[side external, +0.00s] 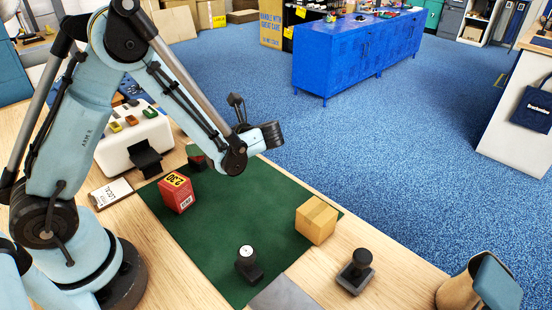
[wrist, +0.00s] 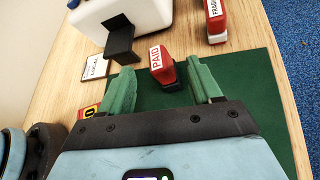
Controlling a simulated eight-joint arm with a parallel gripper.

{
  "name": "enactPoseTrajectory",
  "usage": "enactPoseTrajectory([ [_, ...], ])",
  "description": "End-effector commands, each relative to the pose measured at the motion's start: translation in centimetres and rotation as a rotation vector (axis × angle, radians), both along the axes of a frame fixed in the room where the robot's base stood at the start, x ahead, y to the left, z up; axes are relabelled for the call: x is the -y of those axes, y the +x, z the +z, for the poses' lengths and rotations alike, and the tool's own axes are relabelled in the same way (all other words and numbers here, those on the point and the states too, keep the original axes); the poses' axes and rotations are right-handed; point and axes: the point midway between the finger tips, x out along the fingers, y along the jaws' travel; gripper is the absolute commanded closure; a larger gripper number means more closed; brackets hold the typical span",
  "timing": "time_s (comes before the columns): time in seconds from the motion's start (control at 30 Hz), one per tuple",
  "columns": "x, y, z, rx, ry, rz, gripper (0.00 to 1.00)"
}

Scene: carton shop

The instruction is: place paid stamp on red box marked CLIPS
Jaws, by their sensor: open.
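The red PAID stamp (wrist: 162,67) stands on a dark base on the green mat, between and slightly beyond my fingertips in the wrist view. My gripper (wrist: 164,82) is open, its two green fingers apart with nothing held. In the side view the stamp (side external: 196,156) is partly hidden by my forearm, and my fingertips are not clear.
A red FRAGILE stamp (wrist: 215,20) stands beyond, to the right. A white machine (side external: 130,137) and a card marked LOCAL (side external: 111,193) are at left. A brown carton (side external: 316,220) and a white-topped stamp (side external: 247,263) are on the mat (side external: 225,235); another dark stamp (side external: 356,272) is beside it.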

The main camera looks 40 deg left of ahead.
Motion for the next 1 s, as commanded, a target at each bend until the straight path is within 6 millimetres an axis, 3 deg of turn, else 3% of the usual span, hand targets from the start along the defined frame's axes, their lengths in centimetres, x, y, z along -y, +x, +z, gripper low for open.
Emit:
enactPoseTrajectory([
  [0.43,-5.0,-1.5,-2.6,0.003,-0.001,0.003,0.36],
  [0.77,-5.7,-1.6,-2.9,0.003,-0.002,0.0,0.36],
  [1.0,-5.7,-1.6,-2.9,0.004,-0.001,0.0,0.7],
])
